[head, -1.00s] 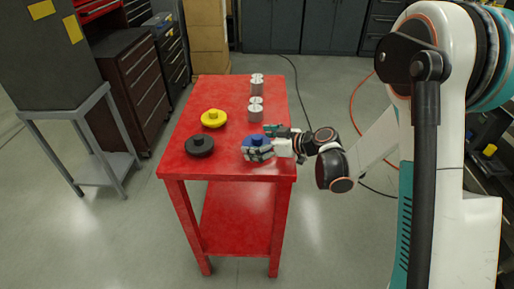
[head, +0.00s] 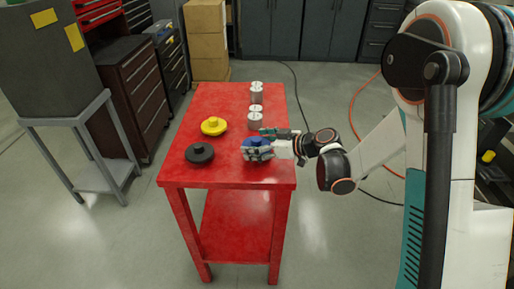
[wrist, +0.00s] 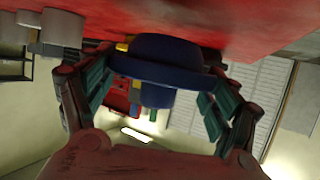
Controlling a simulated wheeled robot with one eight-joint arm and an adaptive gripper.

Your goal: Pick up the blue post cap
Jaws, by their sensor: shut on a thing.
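The blue post cap (head: 257,142) is a wide dark-blue disc with a smaller knob; it is at the front right of the red table. My gripper (head: 258,149) reaches in from the right and is shut on it; the fingers partly cover it. In the wrist view the blue cap (wrist: 165,55) lies between the two green-padded fingers of my gripper (wrist: 155,85), its disc toward the red tabletop. I cannot tell from these views how large any gap under the cap is.
On the red table (head: 225,178) a yellow cap (head: 213,127) and a black cap (head: 199,153) lie left of my gripper. Grey metal cylinders (head: 255,120) stand just behind it. A grey stand (head: 95,150) is on the floor at left.

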